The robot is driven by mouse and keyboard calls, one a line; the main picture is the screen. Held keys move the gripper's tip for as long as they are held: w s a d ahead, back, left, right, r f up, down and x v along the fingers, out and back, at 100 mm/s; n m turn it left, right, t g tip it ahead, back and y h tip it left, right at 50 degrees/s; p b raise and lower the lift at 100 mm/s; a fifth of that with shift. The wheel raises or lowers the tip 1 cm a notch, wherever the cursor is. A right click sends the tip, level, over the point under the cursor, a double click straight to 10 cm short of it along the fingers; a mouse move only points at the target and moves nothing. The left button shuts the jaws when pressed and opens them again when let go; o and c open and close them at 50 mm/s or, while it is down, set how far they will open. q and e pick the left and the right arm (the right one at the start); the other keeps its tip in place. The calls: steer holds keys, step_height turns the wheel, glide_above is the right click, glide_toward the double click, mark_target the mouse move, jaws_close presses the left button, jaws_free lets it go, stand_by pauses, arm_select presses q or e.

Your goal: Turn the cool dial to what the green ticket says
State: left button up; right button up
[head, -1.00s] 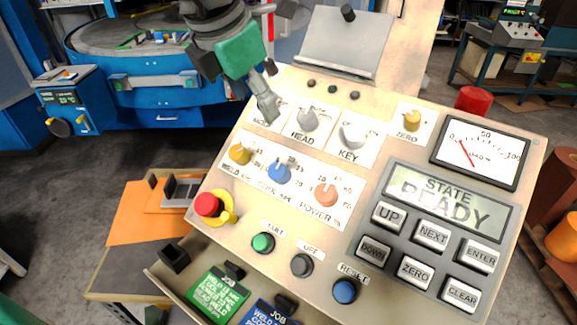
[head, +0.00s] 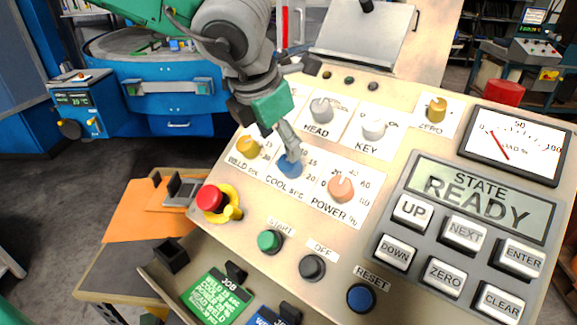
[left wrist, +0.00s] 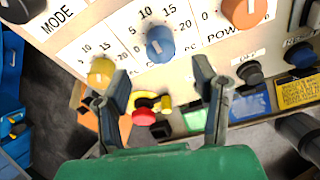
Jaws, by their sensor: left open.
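The blue cool dial (head: 290,166) is on the sloped control panel, between the yellow weld dial (head: 248,147) and the orange power dial (head: 341,188). My left gripper (head: 290,150) is just above the cool dial and partly covers it and its scale. In the left wrist view the cool dial (left wrist: 160,44) lies beyond the gap between the open fingers (left wrist: 165,90), with nothing held. The green ticket (head: 217,297) is at the panel's lower front; its lines are small, and the cool value seems to start with a digit I cannot read surely. My right gripper is not in view.
A red stop button (head: 209,197) with a yellow collar sits below the weld dial. Green start (head: 270,242), dark off (head: 312,267) and blue reset (head: 361,298) buttons line the lower panel. The keypad (head: 450,245) and a display reading READY are at right.

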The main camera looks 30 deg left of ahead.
mark_target(287, 160)
arm_select(q)
steer(key=b+x, duration=0.1)
steer(key=x, duration=0.6)
steer(key=shift+w+f, duration=0.15)
steer(key=shift+f, duration=0.15)
steer(key=c, duration=1.1)
